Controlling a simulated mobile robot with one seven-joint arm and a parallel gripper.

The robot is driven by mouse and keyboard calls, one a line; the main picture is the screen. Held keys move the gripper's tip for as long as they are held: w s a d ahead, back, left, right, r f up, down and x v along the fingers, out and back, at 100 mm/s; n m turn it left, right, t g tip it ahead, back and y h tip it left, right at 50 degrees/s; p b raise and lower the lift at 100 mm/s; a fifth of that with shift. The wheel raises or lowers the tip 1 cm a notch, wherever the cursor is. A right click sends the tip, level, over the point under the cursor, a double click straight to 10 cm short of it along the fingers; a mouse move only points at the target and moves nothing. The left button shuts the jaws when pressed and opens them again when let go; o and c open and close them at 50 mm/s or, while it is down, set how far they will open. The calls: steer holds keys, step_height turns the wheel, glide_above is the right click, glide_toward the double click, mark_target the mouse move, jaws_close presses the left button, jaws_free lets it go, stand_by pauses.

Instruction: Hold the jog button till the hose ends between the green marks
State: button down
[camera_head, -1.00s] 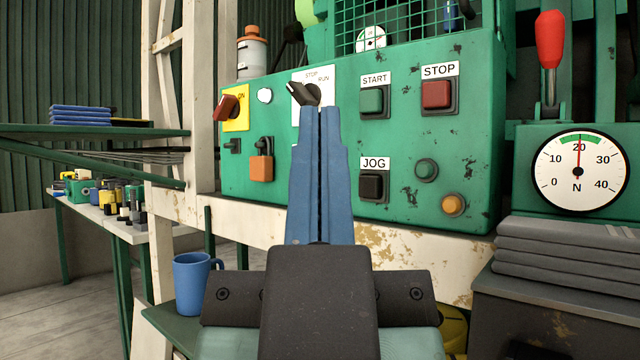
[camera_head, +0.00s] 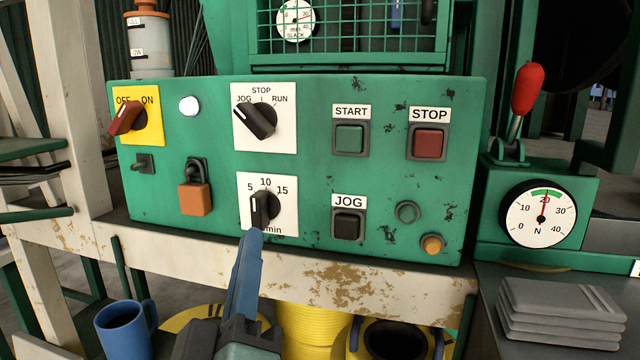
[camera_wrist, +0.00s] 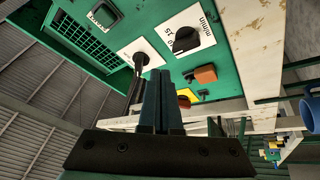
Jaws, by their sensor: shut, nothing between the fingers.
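The black JOG button (camera_head: 348,224) sits under its label on the green control panel (camera_head: 310,160). My gripper (camera_head: 252,234) is shut and empty. In the head view its tips show at the lower edge of the speed dial (camera_head: 264,209), left of the JOG button; whether they touch the dial I cannot tell. The wrist view shows the shut fingers (camera_wrist: 162,74) with the dial (camera_wrist: 187,40) beyond them. The mode selector (camera_head: 256,119) points up-left, toward JOG. Yellow coiled hose (camera_head: 315,325) shows below the panel. No hose end or green hose marks can be made out.
START (camera_head: 350,139) and STOP (camera_head: 430,143) buttons are above JOG. An orange padlock (camera_head: 194,196) hangs left of the dial. The force gauge (camera_head: 541,214) reads about 20, within its green band. A blue mug (camera_head: 124,330) stands lower left; grey folded cloths (camera_head: 560,312) lie right.

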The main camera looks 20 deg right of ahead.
mark_target(346, 229)
steer(key=s+d+f+n+g+h+p, duration=0.1)
steer(key=s+n+g+p, duration=0.2)
steer(key=n+p, duration=0.8)
steer(key=s+d+f+n+g+h+p, duration=0.1)
steer(key=s+n+p, duration=0.4)
steer(key=n+p, duration=0.6)
steer(key=d+g+h+p, duration=0.1)
steer(key=g+p, duration=0.1)
steer(key=p, duration=0.2)
steer(key=shift+h+p, duration=0.3)
steer(key=shift+p, duration=0.05)
steer(key=shift+d, duration=0.1)
steer(key=p+x, duration=0.2)
steer(key=x, duration=1.2)
steer(key=shift+s+d+p, duration=0.1)
steer(key=shift+p, duration=0.3)
